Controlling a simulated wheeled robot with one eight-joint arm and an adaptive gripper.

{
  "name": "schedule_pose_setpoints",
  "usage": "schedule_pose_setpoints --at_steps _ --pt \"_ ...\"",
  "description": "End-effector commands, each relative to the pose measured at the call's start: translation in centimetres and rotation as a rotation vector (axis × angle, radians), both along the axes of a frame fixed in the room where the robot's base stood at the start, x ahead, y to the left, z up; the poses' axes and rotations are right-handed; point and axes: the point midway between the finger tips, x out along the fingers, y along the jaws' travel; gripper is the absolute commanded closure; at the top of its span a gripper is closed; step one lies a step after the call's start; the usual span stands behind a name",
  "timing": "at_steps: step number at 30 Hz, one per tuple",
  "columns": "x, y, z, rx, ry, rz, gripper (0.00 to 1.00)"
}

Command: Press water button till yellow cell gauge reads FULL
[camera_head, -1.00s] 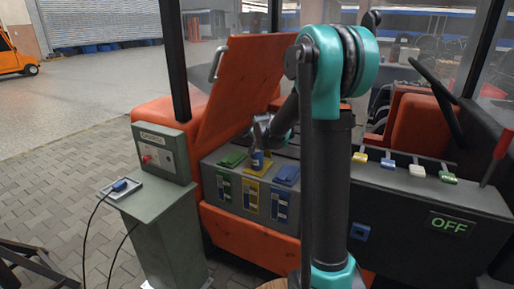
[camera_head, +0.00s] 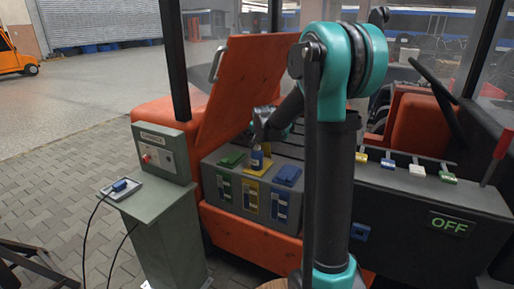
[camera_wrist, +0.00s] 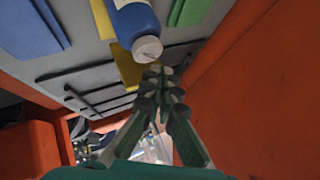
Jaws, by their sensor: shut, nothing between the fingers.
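The yellow cell (camera_head: 250,197) is the middle of three battery cells in the orange vehicle; its gauge reading is too small to make out. A blue bottle (camera_head: 257,159) stands at the yellow cell's top; in the wrist view the bottle (camera_wrist: 136,20) shows a round whitish end (camera_wrist: 147,48), and I cannot tell whether this is the water button. My gripper (camera_wrist: 158,72) is shut and empty, its fingertips close to that whitish end in the picture; contact is not clear. In the head view the fingertips are hard to make out at the bottle's top.
A green cell (camera_head: 224,188) and a blue cell (camera_head: 281,203) flank the yellow one. The raised orange cover (camera_head: 238,85) stands close behind. A grey charger post (camera_head: 165,235) stands left.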

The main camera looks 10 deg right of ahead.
Motion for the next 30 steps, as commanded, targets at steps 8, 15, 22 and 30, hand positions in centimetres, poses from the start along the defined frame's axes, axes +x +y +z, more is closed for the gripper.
schedule_pose_setpoints --at_steps 8,15,22,30 --pt "0.0 0.0 1.6 0.000 0.000 0.000 1.00" --pt "0.0 0.0 3.8 0.000 0.000 0.000 1.00" --pt "0.0 0.0 5.0 0.000 0.000 0.000 1.00" --pt "0.0 0.0 5.0 0.000 0.000 0.000 1.00"
